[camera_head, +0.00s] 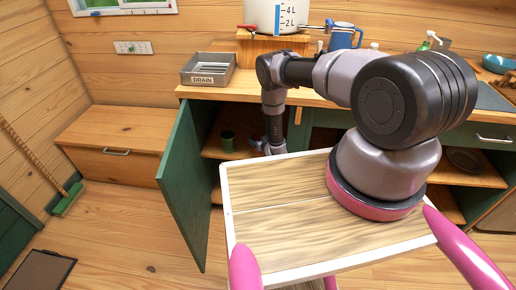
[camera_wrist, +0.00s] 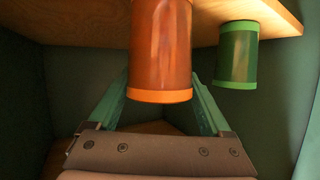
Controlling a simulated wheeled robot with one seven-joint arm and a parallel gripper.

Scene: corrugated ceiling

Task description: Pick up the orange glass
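In the wrist view the orange glass (camera_wrist: 160,50) shows with its lower part in the picture toward me. It touches the wooden shelf board (camera_wrist: 70,22) at the top of the picture, so the view looks turned over. My gripper (camera_wrist: 161,88) is open, with one green finger on each side of the glass. Whether the fingers touch it cannot be told. In the head view my gripper (camera_head: 268,148) reaches into the open cabinet, and the orange glass is hidden there.
A green glass (camera_wrist: 237,55) stands close beside the orange one; it also shows in the head view (camera_head: 228,140). The green cabinet door (camera_head: 187,185) hangs open at the left of my arm. A metal drain tray (camera_head: 208,69) sits on the counter above.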

